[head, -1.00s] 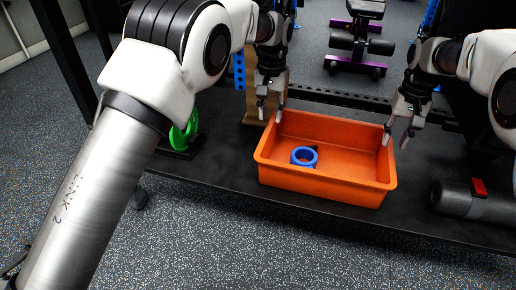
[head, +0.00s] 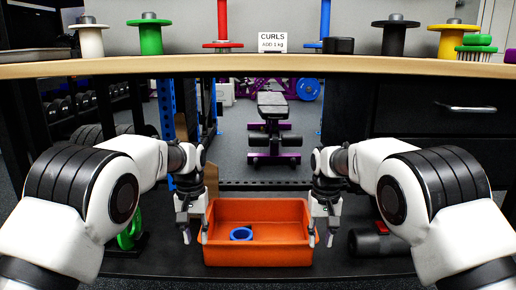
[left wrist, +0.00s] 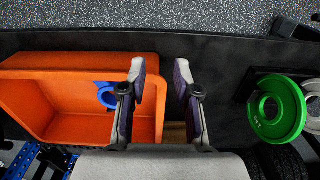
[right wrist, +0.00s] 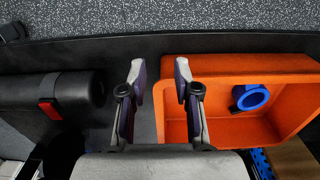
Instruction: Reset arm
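My left gripper (head: 195,237) is open and empty at the left wall of the orange bin. My right gripper (head: 320,238) is open and empty at the bin's right wall. In the right wrist view its fingers (right wrist: 159,85) are also apart, near the bin's edge. The orange bin (head: 275,256) stands on the low dark shelf between the grippers. A blue ring (head: 241,234) lies inside it, toward the left in the head view.
A green ring (left wrist: 277,108) stands left of the bin. A dark cylinder with a red clip (right wrist: 48,108) lies to the right. Above is a wooden tabletop (head: 262,67) with colored spools and a "CURLS" sign (head: 273,42). A bench (head: 271,125) stands behind.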

